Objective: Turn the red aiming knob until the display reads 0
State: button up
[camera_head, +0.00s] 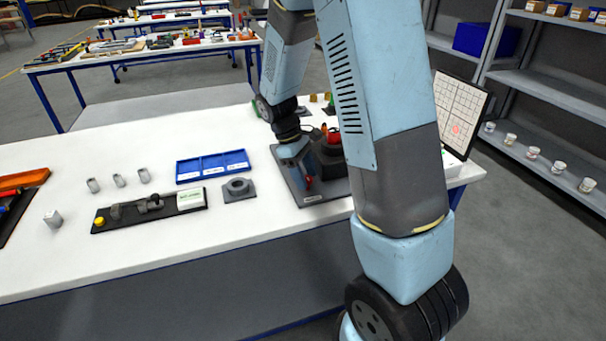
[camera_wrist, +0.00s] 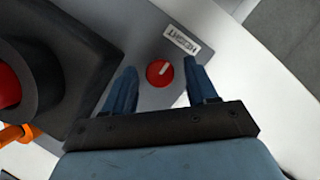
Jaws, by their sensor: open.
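A round red knob (camera_wrist: 160,73) with a white pointer mark sits on a grey plate, beside a white label (camera_wrist: 181,40) that seems to read "HEIGHT" upside down. My gripper (camera_wrist: 163,72) is open, with one blue finger on each side of the knob and a gap to each. Whether the fingers reach down to knob level I cannot tell. In the head view my gripper (camera_head: 303,178) points down at the grey plate's front left, by the red knob (camera_head: 309,184). A screen (camera_head: 461,110) with a grid and a red spot stands at the right; no number is readable.
A dark round housing with a red centre (camera_wrist: 8,86) stands on the same plate, close left of my fingers in the wrist view. A blue tray (camera_head: 213,166), a grey ring block (camera_head: 239,188) and a black fixture (camera_head: 148,210) lie left on the white table (camera_head: 60,270).

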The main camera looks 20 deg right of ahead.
jog(key=c, duration=1)
jog(key=shift+a, duration=0.2)
jog(key=shift+d, duration=0.15)
jog(key=shift+s+d, duration=0.1)
jog(key=shift+d, duration=0.05)
dwell(0.9)
jog(key=o, duration=1)
